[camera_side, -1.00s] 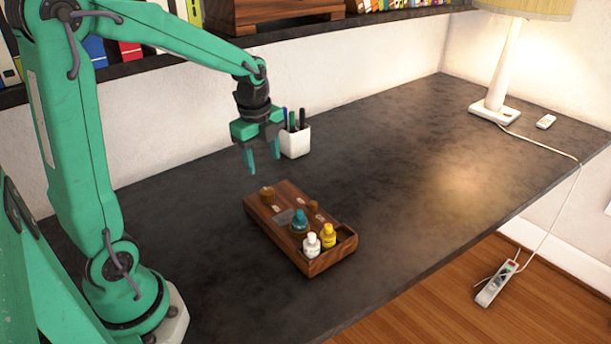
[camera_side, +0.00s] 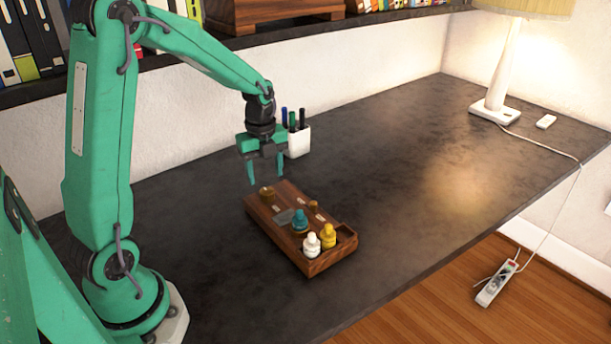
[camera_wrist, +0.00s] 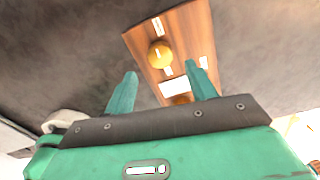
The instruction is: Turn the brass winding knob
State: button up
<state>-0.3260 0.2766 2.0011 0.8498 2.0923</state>
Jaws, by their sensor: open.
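The brass winding knob (camera_side: 267,193) stands on the far left end of a dark wooden box (camera_side: 290,246) on the desk. In the wrist view the knob (camera_wrist: 160,54) is a round golden disc with a pale mark across it. My gripper (camera_side: 266,178) is open and empty, pointing down just above the knob. In the wrist view the knob shows past the tips, roughly between the two fingers (camera_wrist: 160,70). I see no contact with the knob. A smaller brown knob (camera_side: 314,206) stands farther along the box.
A white pen cup (camera_side: 299,141) is behind my gripper. A lamp (camera_side: 497,70) stands far right. The desk between is clear.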

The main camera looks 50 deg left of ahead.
aim_at(267, 191)
jog(key=shift+f, duration=2.7)
jog(key=c, duration=1)
